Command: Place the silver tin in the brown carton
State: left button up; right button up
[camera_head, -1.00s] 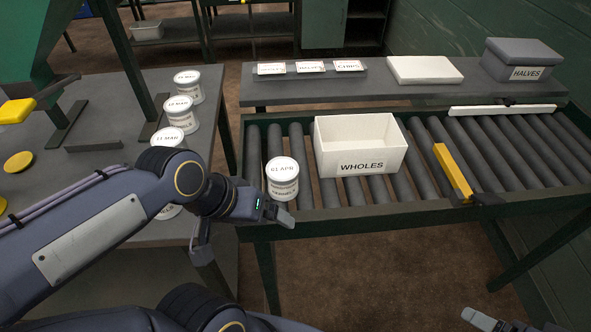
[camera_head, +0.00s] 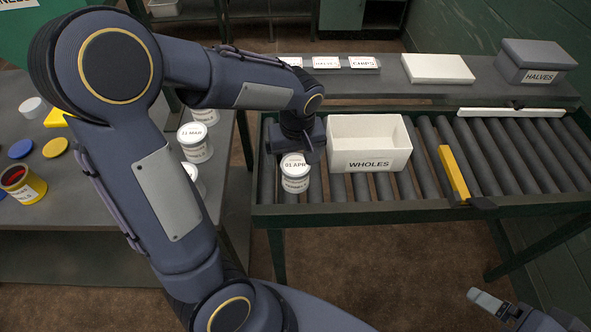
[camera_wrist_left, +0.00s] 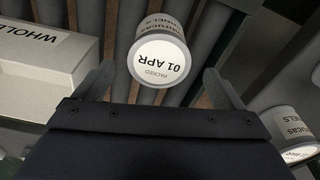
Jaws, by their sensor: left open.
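I see no plainly silver tin or brown carton. A pale white-grey tin labelled 01 APR (camera_head: 295,178) stands upright on the roller conveyor; it also shows in the left wrist view (camera_wrist_left: 160,55). A white open box labelled WHOLES (camera_head: 369,161) stands just right of it and looks empty; its side shows in the left wrist view (camera_wrist_left: 45,65). My left gripper (camera_head: 300,150) is open, close above and behind the tin. In the left wrist view its fingers (camera_wrist_left: 160,82) are spread either side of the tin's lid end, apart from it. My right gripper (camera_head: 484,299) shows partly at lower right.
More tins (camera_head: 194,142) stand on the left table, partly behind my left arm; one shows in the left wrist view (camera_wrist_left: 292,132). A yellow bar (camera_head: 453,172) crosses the rollers right of the box. A grey HALVES box (camera_head: 537,62) and white lid (camera_head: 437,68) lie on the back shelf.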

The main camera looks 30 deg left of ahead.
aim_at(296, 165)
pick_arm(q)
jog(key=f, duration=0.6)
jog(key=shift+w+a+f, duration=0.1)
jog(key=shift+w, duration=0.1)
jog(key=shift+c, duration=0.4)
jog(key=c, duration=1.1)
